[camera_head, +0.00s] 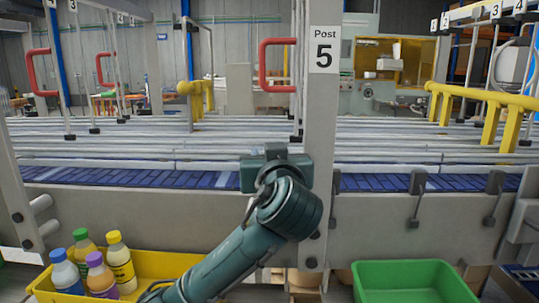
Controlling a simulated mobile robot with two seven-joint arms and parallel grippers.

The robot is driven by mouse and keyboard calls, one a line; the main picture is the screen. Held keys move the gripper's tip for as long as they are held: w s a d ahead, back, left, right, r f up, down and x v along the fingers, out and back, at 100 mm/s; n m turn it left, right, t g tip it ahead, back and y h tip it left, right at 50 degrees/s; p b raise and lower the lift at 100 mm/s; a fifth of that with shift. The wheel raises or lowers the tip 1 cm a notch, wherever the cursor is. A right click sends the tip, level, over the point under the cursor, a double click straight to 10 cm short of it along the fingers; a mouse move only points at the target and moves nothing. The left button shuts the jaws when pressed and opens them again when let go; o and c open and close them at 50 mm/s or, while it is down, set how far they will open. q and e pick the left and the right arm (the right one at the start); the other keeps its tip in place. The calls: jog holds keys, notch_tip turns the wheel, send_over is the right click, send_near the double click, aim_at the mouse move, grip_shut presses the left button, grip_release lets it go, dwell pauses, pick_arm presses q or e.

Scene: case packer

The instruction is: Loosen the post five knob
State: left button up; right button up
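Post five (321,110) is a grey upright right of centre, with a white "Post 5" sign (324,50) near its top. My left arm comes in from the lower left, and my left gripper (272,168) is at the post's left edge, in front of the conveyor rail. The wrist covers part of the post. No knob can be made out on the post; it may be hidden behind my gripper and wrist. The fingers are hidden, so I cannot tell if they are open or shut on something. My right gripper is not in view.
A conveyor with a blue belt (110,177) and grey rails runs across behind the post. A red handle (263,65) is left of the sign. A yellow bin (165,265) with several bottles stands lower left, and a green bin (412,270) lower right.

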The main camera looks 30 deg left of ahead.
pick_arm(q)
jog(key=shift+f, duration=0.15)
jog(key=o, duration=1)
jog(key=b+v, duration=0.1)
jog(key=v, duration=1.2)
jog(key=shift+b, duration=0.35)
jog(key=shift+d, duration=0.15)
